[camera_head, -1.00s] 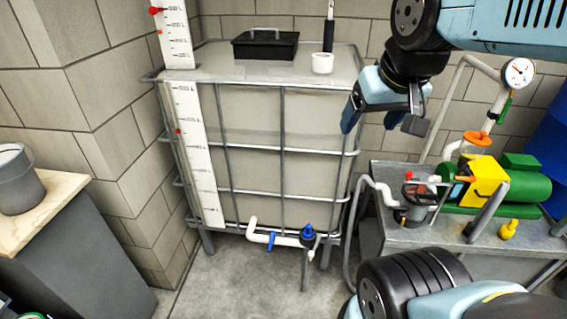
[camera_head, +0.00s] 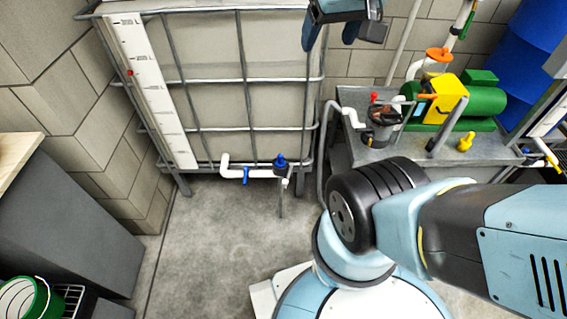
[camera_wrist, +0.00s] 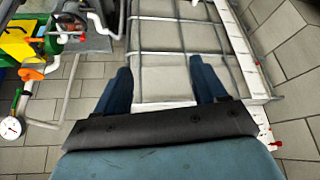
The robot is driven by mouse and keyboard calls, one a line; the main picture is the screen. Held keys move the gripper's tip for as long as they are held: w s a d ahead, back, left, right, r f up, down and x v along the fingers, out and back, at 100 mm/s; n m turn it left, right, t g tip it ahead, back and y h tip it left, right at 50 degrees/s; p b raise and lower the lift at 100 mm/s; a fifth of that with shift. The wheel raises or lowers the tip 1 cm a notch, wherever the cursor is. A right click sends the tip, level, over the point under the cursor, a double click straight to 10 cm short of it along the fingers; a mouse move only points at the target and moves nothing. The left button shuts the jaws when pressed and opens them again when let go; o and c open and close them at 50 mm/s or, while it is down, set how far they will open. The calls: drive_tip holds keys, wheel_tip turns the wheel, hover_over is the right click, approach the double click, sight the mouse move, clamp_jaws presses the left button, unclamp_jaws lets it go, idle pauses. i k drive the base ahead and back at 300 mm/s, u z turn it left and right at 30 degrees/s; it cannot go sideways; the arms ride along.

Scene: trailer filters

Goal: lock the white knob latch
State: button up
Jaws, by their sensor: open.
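I cannot pick out a white knob latch for certain in either current view. The pump set with a clear strainer pot (camera_head: 380,128), a yellow box (camera_head: 440,95) and a green motor (camera_head: 480,103) stands on a grey bench at the right in the head view. It also shows at the upper left of the wrist view, where the strainer pot (camera_wrist: 72,22) is partly cut off. My gripper (camera_head: 330,42) is at the top edge of the head view, in front of the caged tank's upper right. Its two blue fingers are apart and empty in the wrist view (camera_wrist: 160,66).
The caged white tank (camera_head: 215,95) has a white outlet pipe (camera_head: 232,170) with blue valves low in front. The grey bench (camera_head: 350,155) is right of it. A green bucket (camera_head: 28,298) is at lower left. The concrete floor (camera_head: 215,240) before the tank is clear.

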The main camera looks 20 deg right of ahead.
sight(285, 182)
drive_tip(key=z, duration=0.95)
drive_tip(key=k, duration=1.25)
drive_tip(key=u, duration=0.85)
drive_tip(key=i, duration=1)
drive_tip(key=u, duration=0.05)
